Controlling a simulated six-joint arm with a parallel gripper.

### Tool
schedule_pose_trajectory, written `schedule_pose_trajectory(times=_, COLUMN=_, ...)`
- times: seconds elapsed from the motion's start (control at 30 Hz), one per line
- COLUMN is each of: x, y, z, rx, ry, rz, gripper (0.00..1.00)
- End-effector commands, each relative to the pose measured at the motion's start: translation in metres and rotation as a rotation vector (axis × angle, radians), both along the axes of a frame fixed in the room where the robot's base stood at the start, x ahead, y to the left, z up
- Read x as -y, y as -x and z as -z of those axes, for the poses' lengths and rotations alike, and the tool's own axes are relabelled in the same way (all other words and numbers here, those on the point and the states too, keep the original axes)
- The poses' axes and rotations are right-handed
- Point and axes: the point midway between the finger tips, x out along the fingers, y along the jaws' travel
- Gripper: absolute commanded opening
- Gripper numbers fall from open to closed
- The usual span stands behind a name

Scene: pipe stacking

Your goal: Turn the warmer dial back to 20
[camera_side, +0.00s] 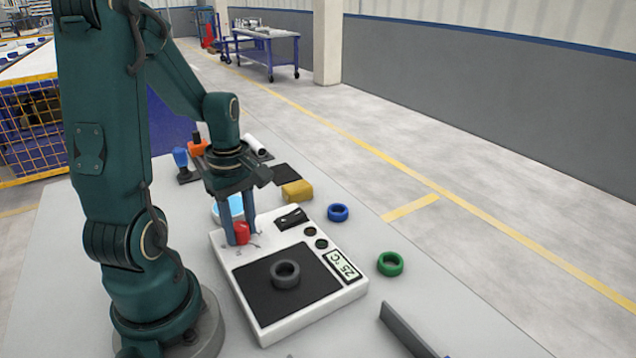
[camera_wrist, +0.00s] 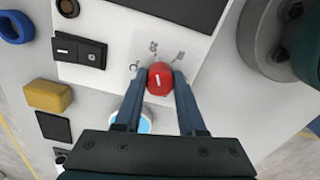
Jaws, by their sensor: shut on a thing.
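The warmer (camera_side: 260,310) is a white box with a black plate on the table, and its display (camera_side: 345,268) reads 25 °C. Its red dial (camera_side: 242,232) sits near the left back corner and also shows in the wrist view (camera_wrist: 160,80), with a white pointer line and small marks around it. My gripper (camera_side: 239,238) reaches down over the dial. In the wrist view its two blue fingers (camera_wrist: 160,82) are shut on the dial, one on each side.
A dark grey ring (camera_side: 285,274) lies on the black plate.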

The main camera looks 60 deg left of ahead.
Motion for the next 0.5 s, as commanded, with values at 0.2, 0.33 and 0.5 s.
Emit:
schedule_pose_trajectory(times=0.2, x=-0.0003, y=-0.0001, z=-0.0002, rx=0.001, ry=-0.001, rz=-0.002, gripper=0.69)
schedule_pose_trajectory(times=0.33, x=-0.0002, y=-0.0001, z=-0.0001, rx=0.001, ry=0.0, rz=-0.001, gripper=0.69)
schedule_pose_trajectory(times=0.5, x=-0.0005, y=-0.0004, z=-0.0022, rx=0.002, ry=-0.001, rz=-0.001, gripper=0.69)
